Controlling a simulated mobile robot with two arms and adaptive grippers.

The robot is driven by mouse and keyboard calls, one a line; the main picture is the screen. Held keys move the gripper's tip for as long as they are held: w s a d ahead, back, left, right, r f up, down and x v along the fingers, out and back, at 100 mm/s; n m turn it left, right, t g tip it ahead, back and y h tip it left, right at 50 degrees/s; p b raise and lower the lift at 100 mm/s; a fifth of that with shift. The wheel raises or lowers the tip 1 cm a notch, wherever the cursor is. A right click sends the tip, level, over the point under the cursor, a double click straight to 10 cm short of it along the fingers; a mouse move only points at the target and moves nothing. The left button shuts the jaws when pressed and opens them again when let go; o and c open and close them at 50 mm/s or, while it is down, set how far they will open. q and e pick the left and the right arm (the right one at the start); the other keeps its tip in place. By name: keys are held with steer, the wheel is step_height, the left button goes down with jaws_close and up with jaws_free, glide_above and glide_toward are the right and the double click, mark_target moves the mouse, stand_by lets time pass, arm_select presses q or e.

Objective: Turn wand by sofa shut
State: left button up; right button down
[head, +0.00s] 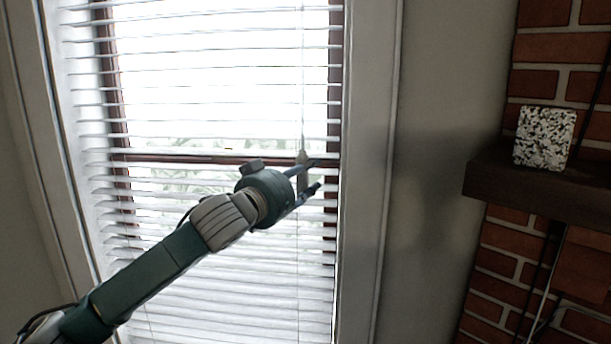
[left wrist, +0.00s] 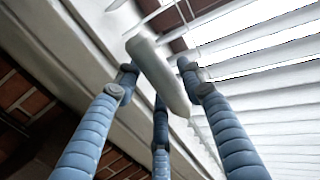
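The wand (head: 303,172) hangs on a thin line in front of the right part of the white window blind (head: 200,92). Its pale, thick lower end (left wrist: 160,78) shows close up in the left wrist view. My left gripper (head: 315,175) is at this lower end, with its fingers spread around it. In the left wrist view the fingers of my left gripper (left wrist: 158,76) look apart from the wand, with small gaps at the sides; contact with the rear finger cannot be told. The blind's slats are tilted open, and bright daylight comes between them. My right gripper is out of view.
White window trim (head: 368,200) stands close to the right of the wand. Further right are a brick fireplace (head: 505,265) and a dark mantel (head: 530,185) with a speckled block (head: 544,138) on it. No sofa shows.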

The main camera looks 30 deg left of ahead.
arm_select(q)
steer(key=c, duration=0.7)
steer(key=shift+o, duration=0.2)
